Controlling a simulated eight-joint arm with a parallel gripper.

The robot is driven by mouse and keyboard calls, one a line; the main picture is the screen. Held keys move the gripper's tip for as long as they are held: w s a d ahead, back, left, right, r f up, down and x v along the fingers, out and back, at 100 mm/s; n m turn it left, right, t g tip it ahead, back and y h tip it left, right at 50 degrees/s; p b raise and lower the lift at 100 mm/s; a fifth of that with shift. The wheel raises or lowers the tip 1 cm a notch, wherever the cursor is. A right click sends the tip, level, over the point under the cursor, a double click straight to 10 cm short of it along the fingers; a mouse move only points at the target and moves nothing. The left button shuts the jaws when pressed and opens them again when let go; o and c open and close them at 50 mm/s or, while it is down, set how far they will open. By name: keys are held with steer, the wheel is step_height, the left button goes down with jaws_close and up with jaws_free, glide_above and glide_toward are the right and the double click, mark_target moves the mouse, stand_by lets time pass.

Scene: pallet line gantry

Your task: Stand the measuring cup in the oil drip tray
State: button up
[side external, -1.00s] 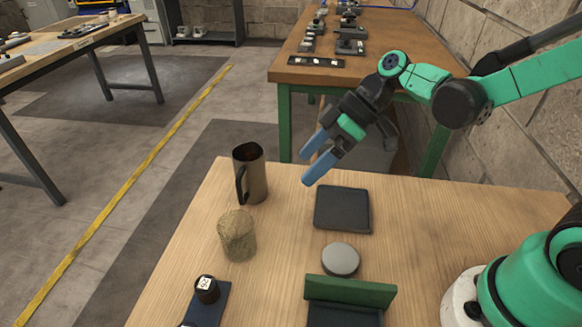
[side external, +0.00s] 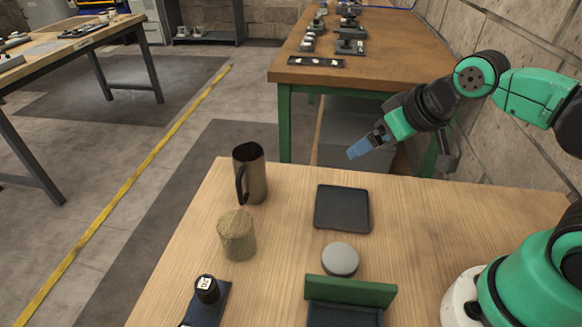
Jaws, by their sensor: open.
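The measuring cup appears to be the tall, dark metallic cup with a side handle (side external: 252,175), standing upright near the table's far left edge. The oil drip tray appears to be the dark, shallow, square tray (side external: 342,210) to its right; it lies flat and empty. My gripper (side external: 356,151) is above the far edge of the table, beyond the tray and to the right of the cup. It is open, with blue fingers seen nearly side-on and nothing between them. It is apart from both cup and tray.
A tan textured cylinder (side external: 237,236) stands in front of the cup. A grey round disc (side external: 341,259) and a green-backed dark holder (side external: 350,291) are in front of the tray. A small black piece (side external: 207,289) sits front left.

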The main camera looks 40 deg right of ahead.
steer(key=m+g+y, duration=0.7)
steer(key=m+y, duration=0.6)
steer(key=m, duration=0.5)
glide_toward(222, 237)
steer(key=x, duration=0.6)
steer(key=f+x, duration=0.1)
steer(key=x, duration=0.2)
steer(key=shift+w, duration=0.3)
steer(key=shift+y, duration=0.3)
steer(key=c, duration=1.2)
